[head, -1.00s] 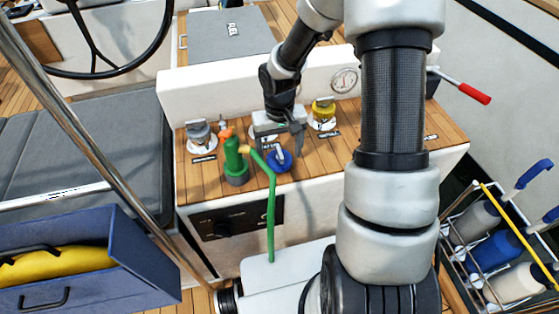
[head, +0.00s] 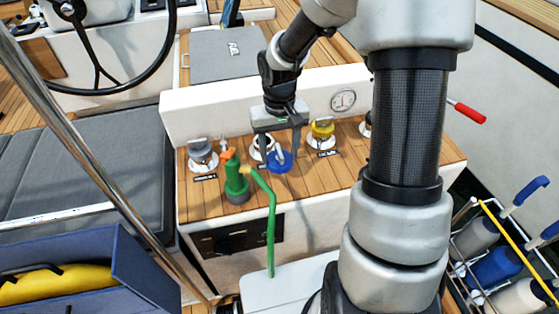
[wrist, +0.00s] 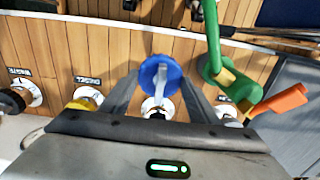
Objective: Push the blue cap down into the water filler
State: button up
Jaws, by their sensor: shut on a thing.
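The blue cap (head: 281,164) is round and shows just below my gripper (head: 279,148) in the head view. In the wrist view the cap (wrist: 160,72) lies between the tips of my gripper's fingers (wrist: 160,84), and the jaws are shut on it. A white-rimmed water filler (head: 261,148) sits on the wooden deck beside and partly behind the cap. In the wrist view the filler (wrist: 158,108) shows between the fingers, partly hidden by the cap and the gripper body. I cannot tell whether the cap touches the filler.
A green hand pump (head: 236,183) with an orange tip and a green hose stands close to the left of the cap. A grey-capped filler (head: 202,153) is further left and a yellow-capped filler (head: 322,131) is to the right. A red-handled lever (head: 470,114) sticks out at right.

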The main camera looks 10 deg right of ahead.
jog(key=shift+r+p, duration=1.35)
jog(key=shift+r, duration=1.1)
jog(key=shift+w, duration=0.1)
